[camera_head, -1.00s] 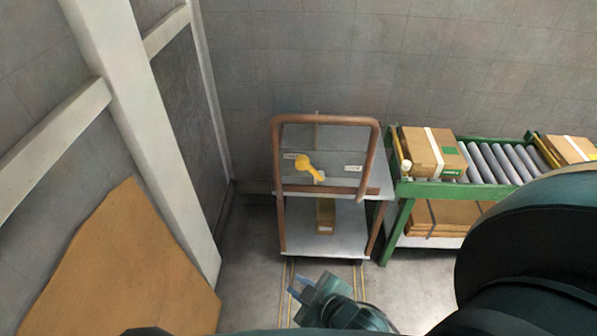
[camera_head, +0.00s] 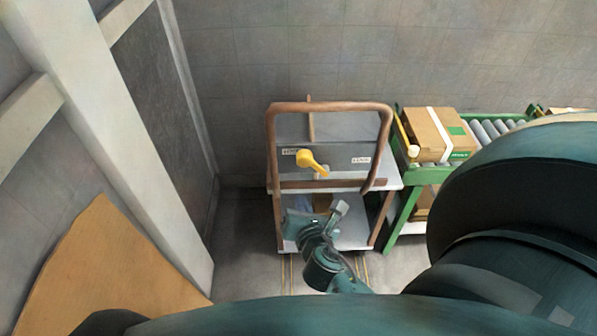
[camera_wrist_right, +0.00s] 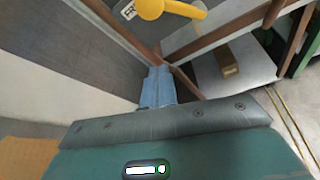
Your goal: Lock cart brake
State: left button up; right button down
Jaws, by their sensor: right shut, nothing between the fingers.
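The cart (camera_head: 375,181) has a brown tube handle frame and a grey panel. A yellow brake lever (camera_head: 309,160) with a round hub sits on the panel, its arm pointing down and right. White labels (camera_head: 361,160) flank it. My right gripper (camera_head: 294,214) is in front of the cart, below the lever and apart from it. In the right wrist view its blue fingers (camera_wrist_right: 157,88) are together and empty, and the lever (camera_wrist_right: 165,8) shows at the top edge, partly cut off. My left gripper is not in view.
A green-framed roller conveyor (camera_head: 486,131) with a cardboard box (camera_head: 430,135) stands right of the cart. A small box (camera_head: 322,203) is on the cart's lower deck, partly hidden by my arm. A pale post (camera_head: 105,130) and a brown board (camera_head: 105,265) are at left.

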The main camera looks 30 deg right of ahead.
aim_at(314, 163)
jog(key=b+x, duration=0.1)
jog(key=x, duration=0.9)
jog(key=r, duration=0.1)
jog(key=d+r+p, duration=0.1)
jog(key=r+p, duration=0.1)
jog(key=shift+s+d+r, duration=0.25)
jog(key=shift+s+r, duration=0.05)
jog(key=shift+s, duration=0.05)
jog(key=shift+d, duration=0.15)
